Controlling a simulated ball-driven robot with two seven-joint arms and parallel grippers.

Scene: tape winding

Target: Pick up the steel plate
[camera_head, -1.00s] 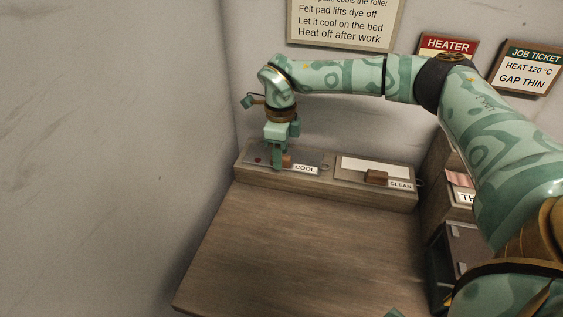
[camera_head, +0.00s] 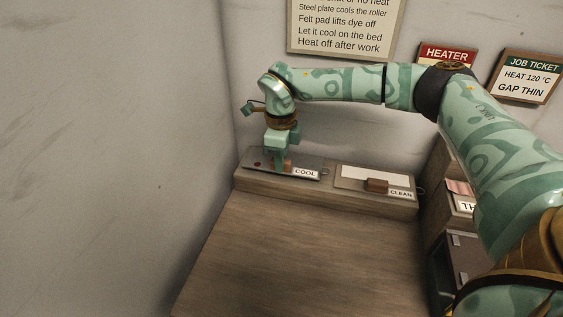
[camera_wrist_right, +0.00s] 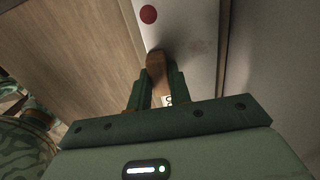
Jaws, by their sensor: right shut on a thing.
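The steel plate (camera_head: 262,160) is a thin grey strip with a red dot and a COOL label, at the left end of the wooden ledge. In the right wrist view the plate (camera_wrist_right: 190,30) runs under the fingers. My right gripper (camera_head: 279,166) points down and is shut on its brown wooden handle (camera_wrist_right: 157,68). The plate seems slightly raised from the ledge, but the gap beneath it is hard to see. My left gripper is not in view.
A plate with a white pad, brown handle and CLEAN label (camera_head: 401,194) lies right of the steel plate on the ledge (camera_head: 300,192). The wooden tabletop (camera_head: 300,260) in front is bare. A grey wall stands close at left, and wall signs hang behind.

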